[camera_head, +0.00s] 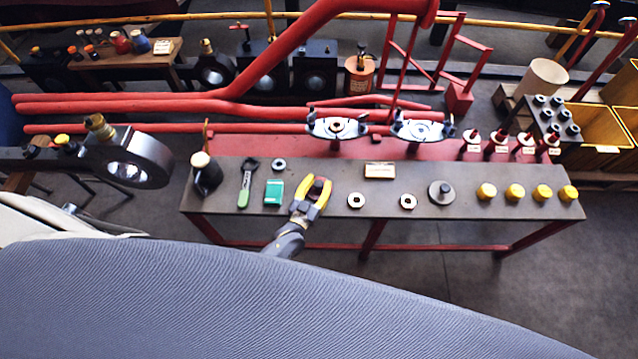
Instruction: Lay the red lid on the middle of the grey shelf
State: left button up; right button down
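My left gripper (315,188), with yellow fingers, reaches over the front of the long grey shelf (390,207), left of its middle. A small red piece (318,184) shows between its fingers and looks like the red lid. The fingers are around it and cover most of it. I cannot tell whether they grip it or whether it touches the shelf. My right gripper is not in view.
Pale rings (356,200), a grey knobbed disc (441,192) and several yellow caps (487,191) stand to the right. Red pipes (130,106) run behind.

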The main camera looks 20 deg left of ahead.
pick_arm(q)
jog(key=s+a, duration=0.1)
jog(key=s, duration=1.1)
jog(key=shift+a+r, duration=0.15)
jog(key=shift+a, duration=0.2)
jog(key=shift+w+d+r, duration=0.1)
